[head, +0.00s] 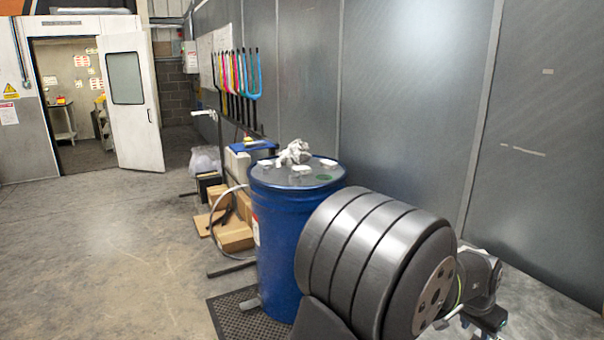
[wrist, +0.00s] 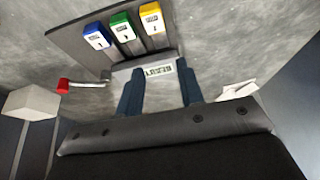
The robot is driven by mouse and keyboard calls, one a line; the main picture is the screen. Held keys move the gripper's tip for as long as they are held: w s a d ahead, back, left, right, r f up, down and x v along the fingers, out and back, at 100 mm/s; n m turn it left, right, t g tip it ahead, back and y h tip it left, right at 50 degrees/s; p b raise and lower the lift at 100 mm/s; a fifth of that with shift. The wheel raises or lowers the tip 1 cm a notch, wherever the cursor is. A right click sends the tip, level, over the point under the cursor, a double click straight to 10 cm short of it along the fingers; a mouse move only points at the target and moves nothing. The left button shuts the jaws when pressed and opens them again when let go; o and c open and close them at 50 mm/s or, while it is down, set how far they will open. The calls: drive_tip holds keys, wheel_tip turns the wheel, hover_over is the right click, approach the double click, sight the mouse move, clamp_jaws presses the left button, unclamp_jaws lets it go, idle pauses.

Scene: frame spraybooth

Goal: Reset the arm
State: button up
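In the wrist view my gripper (wrist: 158,70) shows as two dark blue fingers pointing up the picture. They stand apart with a clear gap, and I see nothing gripped between them. Beyond the gap is a small white label plate (wrist: 159,69) with dark lettering, too blurred to read surely. Past the fingertips is a dark panel (wrist: 85,48) with a blue block (wrist: 97,36), a green block (wrist: 122,27) and a yellow block (wrist: 152,18). In the head view part of my arm shows at the lower right; the fingers cannot be made out there.
In the wrist view a red-ended lever (wrist: 64,86) and a white box (wrist: 32,102) are at left. In the head view a blue drum (head: 278,240) with a crumpled cloth (head: 294,152) stands by the grey wall (head: 400,90). Open floor (head: 110,250) lies left.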

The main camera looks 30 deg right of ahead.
drive_tip(key=v, duration=0.9)
drive_tip(key=w+d+g+y, duration=0.1)
drive_tip(key=w+d, duration=0.1)
drive_tip(key=d, duration=0.3)
drive_tip(key=shift+w+d+r+g, duration=0.2)
drive_tip(key=shift+w+d+g, duration=0.1)
drive_tip(key=shift+g, duration=0.1)
